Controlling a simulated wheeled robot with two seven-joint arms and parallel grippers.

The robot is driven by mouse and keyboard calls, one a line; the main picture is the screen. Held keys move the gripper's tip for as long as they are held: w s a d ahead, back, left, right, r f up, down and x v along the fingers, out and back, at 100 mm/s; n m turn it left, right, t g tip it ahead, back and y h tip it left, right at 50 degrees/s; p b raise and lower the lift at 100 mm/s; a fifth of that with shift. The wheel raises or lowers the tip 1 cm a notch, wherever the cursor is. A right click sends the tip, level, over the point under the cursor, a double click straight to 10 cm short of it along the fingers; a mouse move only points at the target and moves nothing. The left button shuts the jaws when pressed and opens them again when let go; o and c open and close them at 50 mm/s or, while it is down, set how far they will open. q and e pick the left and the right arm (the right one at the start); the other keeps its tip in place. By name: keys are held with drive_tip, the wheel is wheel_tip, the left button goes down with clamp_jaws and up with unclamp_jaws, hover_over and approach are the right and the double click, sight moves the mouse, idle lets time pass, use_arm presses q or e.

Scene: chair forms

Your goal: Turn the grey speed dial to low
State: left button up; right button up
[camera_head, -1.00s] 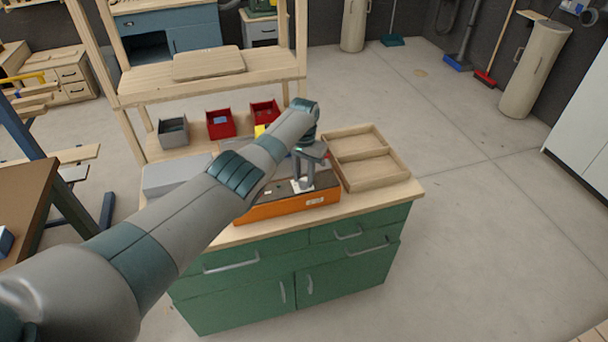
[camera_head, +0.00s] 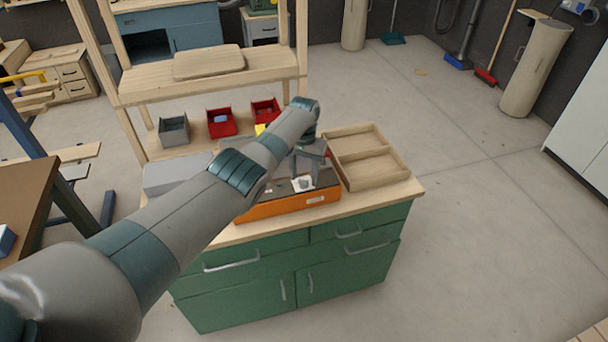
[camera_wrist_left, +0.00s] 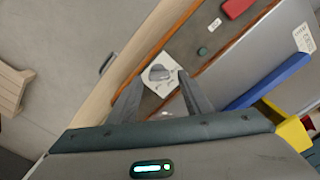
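The grey speed dial (camera_wrist_left: 158,73) sits on a white plate (camera_wrist_left: 147,85) on the dark top of an orange-edged machine (camera_head: 287,206). In the head view the dial (camera_head: 302,184) is small, and its setting is too small to read. In the left wrist view its pointer lies roughly crosswise in the picture. My left gripper (camera_wrist_left: 162,98) is open and empty, its two fingers apart with the dial showing between and beyond them. In the head view the gripper (camera_head: 312,160) is above the dial, not touching it. My right gripper is not in view.
The machine stands on a green cabinet (camera_head: 300,262) with a wooden top. A wooden divided tray (camera_head: 368,160) is right beside it. A green button (camera_wrist_left: 202,51) and a red part (camera_wrist_left: 237,8) are near the dial. Blue (camera_wrist_left: 270,80) and yellow (camera_wrist_left: 290,128) parts lie close to the gripper.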

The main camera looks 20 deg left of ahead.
use_arm(q)
drive_tip(key=shift+r, duration=0.75)
wheel_tip(320, 180, up, 16)
drive_tip(key=b, duration=0.4)
